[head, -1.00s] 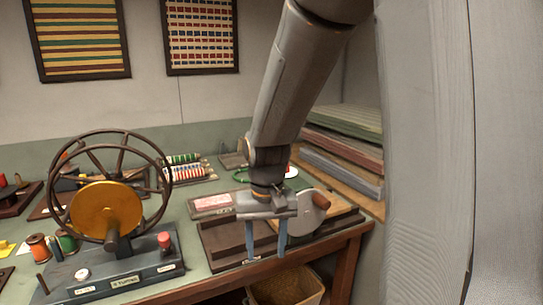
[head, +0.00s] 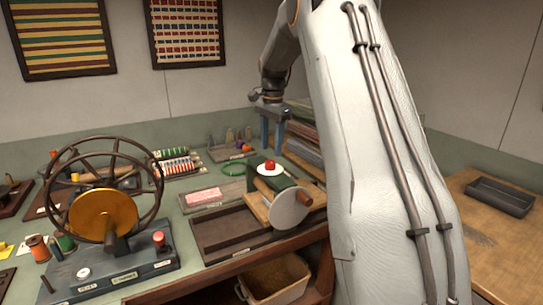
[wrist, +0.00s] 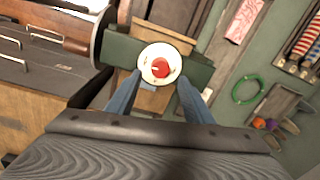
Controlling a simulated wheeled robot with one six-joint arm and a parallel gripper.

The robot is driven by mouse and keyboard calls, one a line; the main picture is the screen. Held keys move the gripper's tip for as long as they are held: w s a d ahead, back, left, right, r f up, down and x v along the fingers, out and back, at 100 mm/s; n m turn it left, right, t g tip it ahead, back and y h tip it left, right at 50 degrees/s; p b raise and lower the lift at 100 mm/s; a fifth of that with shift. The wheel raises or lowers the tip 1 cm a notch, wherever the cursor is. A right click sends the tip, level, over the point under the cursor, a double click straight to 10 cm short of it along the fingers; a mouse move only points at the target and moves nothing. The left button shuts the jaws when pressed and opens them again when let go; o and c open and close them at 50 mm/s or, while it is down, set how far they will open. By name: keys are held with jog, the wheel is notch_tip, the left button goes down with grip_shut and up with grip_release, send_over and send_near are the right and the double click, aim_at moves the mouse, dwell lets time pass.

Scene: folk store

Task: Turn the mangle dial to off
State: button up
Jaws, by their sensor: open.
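The mangle dial is a red knob (head: 269,164) on a round white plate on top of the mangle (head: 272,183), a small machine with a dark green top and wooden board. In the wrist view the red knob (wrist: 160,68) sits on its cream plate (wrist: 147,76), with a small pale mark toward its left side; its setting label cannot be read. My gripper (head: 272,148) is open and empty, just behind and above the dial in the head view. In the wrist view its two blue fingers (wrist: 158,82) are spread either side, pointing at the dial, apart from it.
The mangle has a pale round wheel (head: 288,212) with a brown handle. A big spoked wheel with a gold disc (head: 103,213) stands at left. A green ring (head: 233,169), small spools and a stack of boards (head: 305,144) are near. A bin (head: 275,282) is below.

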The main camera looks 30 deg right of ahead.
aim_at(271, 161)
jog(key=shift+w+a+f+p, duration=0.1)
jog(key=shift+f+p, duration=0.6)
jog(key=shift+f, duration=1.95)
jog(key=c, duration=1)
jog(key=shift+c, duration=0.2)
